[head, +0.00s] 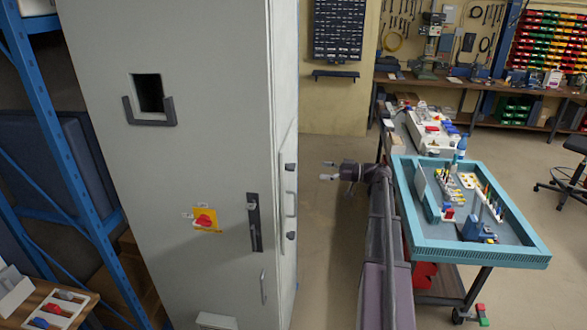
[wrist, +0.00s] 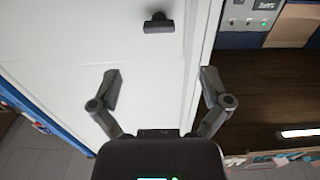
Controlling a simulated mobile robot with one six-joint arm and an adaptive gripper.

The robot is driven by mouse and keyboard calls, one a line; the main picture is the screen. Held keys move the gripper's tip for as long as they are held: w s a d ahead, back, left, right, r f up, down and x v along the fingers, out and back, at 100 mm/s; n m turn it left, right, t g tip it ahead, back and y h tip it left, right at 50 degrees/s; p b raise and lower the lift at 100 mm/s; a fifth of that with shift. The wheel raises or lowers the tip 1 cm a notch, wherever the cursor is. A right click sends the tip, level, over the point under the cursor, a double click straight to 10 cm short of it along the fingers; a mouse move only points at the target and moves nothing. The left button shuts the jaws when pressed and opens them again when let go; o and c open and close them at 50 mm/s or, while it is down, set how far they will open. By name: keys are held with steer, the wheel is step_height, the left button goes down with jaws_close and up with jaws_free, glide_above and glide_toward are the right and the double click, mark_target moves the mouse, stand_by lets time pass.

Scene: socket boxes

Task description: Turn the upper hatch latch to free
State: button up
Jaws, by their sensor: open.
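The upper hatch latch (head: 290,167) is a small dark knob high on the narrow right side of the tall pale cabinet, above a long handle (head: 291,204). A lower latch (head: 291,236) sits below that handle. My gripper (head: 325,170) is to the right of the cabinet, about level with the upper latch in the picture and apart from it. In the wrist view my gripper (wrist: 161,82) is open and empty, fingers spread before the white panel. A dark T-shaped latch (wrist: 159,23) is beyond the fingertips, its bar lying crosswise; which latch this is cannot be told for certain.
The cabinet front (head: 180,200) carries a red-and-yellow switch (head: 205,220) and a dark lever handle (head: 254,222). A teal-rimmed table (head: 480,258) with small parts stands right of my arm. Open floor (head: 325,225) lies between cabinet and arm.

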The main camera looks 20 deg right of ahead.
mark_target(292, 166)
steer(key=x, duration=1)
steer(key=shift+w+a, duration=0.2)
steer(key=shift+a, duration=0.05)
